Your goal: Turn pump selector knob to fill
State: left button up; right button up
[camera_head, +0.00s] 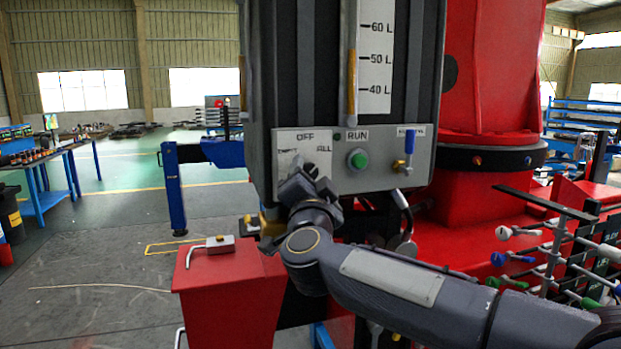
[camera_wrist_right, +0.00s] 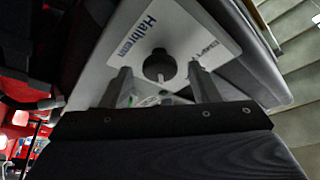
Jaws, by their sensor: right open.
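The light grey control panel (camera_head: 385,180) sits on the dark tank with a level scale. Its left part reads "OFF" and a partly covered word ending in "ALL". The round black selector knob (camera_wrist_right: 158,66) shows in the right wrist view on the panel face (camera_wrist_right: 195,30), with a light mark at its lower edge. My right gripper (camera_head: 308,172) is in front of the panel's left part and hides the knob in the head view. In the wrist view its two fingers (camera_wrist_right: 160,80) are apart, one on each side of the knob; contact cannot be told. My left gripper is not in view.
A green button (camera_head: 357,159) under "RUN" and a blue-handled valve (camera_head: 409,147) sit to the right on the panel. A red stand (camera_head: 225,285) with a small grey block and hooked rod (camera_head: 216,246) is below left. A tool rack (camera_head: 560,265) stands at right.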

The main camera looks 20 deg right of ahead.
jog(key=b+v, duration=0.2)
jog(key=v, duration=0.6)
jog(key=shift+d+y, duration=0.15)
jog(key=shift+y, duration=0.15)
jog(key=s+d+f+n+g+y, duration=0.2)
jog(key=s+f+n+g+y, duration=0.2)
jog(key=s+f, duration=0.9)
jog(key=s+d+f+n+g+y, duration=0.3)
jog(key=s+f+n+g, duration=0.3)
jog(key=f, duration=1.6)
jog(key=s+g+y, duration=0.1)
jog(key=s+g, duration=0.3)
jog(key=s, duration=0.4)
jog(key=shift+s+d+n+g+y, duration=0.3)
jog(key=shift+n, duration=0.1)
